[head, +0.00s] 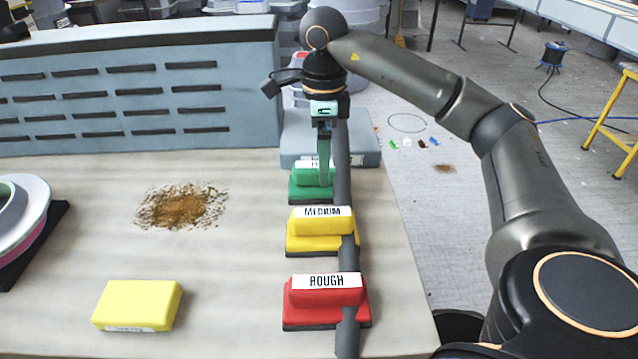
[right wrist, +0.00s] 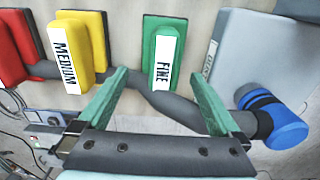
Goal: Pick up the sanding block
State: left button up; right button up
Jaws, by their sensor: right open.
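Three sanding blocks stand in a row along the table's right side in the head view. The red one labelled ROUGH (head: 326,296) is nearest, the yellow one labelled MEDIUM (head: 318,226) is in the middle, and the green one (head: 305,184) is farthest. In the right wrist view the green block reads FINE (right wrist: 163,55). My right gripper (head: 325,180) is over the green block; in the wrist view its two green fingers (right wrist: 158,95) are open, with the block's end between and beyond them. Contact cannot be told. My left gripper is out of view.
A dark grey hose (head: 347,255) runs along the row's right side. A grey box (head: 368,150) stands just behind the green block. A yellow sponge-like block (head: 137,303) and brown dust (head: 182,207) lie to the left. A slotted blue-grey panel (head: 140,95) closes the back.

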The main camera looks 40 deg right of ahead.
aim_at(304, 188)
notch_tip(304, 188, down, 5)
jog(key=shift+d+f+b, duration=0.15)
jog(key=shift+b, duration=0.2)
jog(key=shift+w, duration=0.1)
jog(key=c, duration=1.3)
